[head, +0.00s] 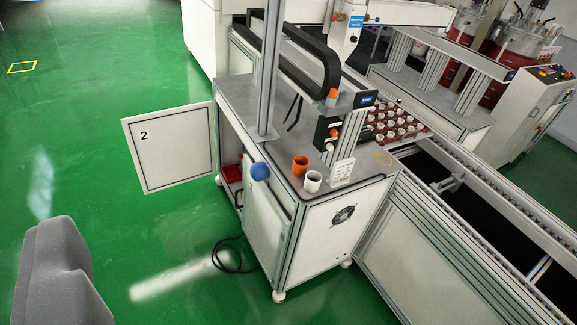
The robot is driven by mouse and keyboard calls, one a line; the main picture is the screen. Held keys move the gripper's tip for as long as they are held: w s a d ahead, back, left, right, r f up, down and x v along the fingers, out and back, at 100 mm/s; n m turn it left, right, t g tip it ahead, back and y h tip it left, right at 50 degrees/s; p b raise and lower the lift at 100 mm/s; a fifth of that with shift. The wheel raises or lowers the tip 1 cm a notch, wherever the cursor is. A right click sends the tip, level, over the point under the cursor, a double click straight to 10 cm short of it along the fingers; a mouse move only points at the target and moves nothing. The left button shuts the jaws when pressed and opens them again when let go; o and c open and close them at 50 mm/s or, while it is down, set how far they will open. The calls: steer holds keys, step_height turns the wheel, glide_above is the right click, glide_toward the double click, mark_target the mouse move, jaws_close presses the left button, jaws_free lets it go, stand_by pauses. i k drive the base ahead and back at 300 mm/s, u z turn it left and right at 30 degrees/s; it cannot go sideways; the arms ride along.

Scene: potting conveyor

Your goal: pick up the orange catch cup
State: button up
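The orange catch cup (300,166) stands upright on the grey top of the white cabinet (335,232), near its front corner. A white cup (312,181) stands just in front of it, overlapping its lower edge in the picture. A grey rounded part of my gripper (62,272) shows at the bottom left edge. Its other finger is not visible, so I cannot see whether it is open or shut. It appears far nearer to the camera than the cup, with green floor and the cabinet beyond. Nothing is seen held.
A small sign (342,172) and a post with a black box stand beside the cups. An open door (172,148) marked 2 juts left. A black cable (232,256) lies on the floor. The floor at left is clear.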

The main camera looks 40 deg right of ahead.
mark_target(300, 166)
steer(key=u, duration=0.35)
steer(key=i, duration=1.2)
steer(key=z, duration=0.5)
steer(key=i, duration=0.9)
steer(key=z, duration=0.65)
steer(key=k, duration=0.75)
steer(key=z, duration=0.2)
steer(key=i, duration=0.8)
steer(key=u, duration=0.05)
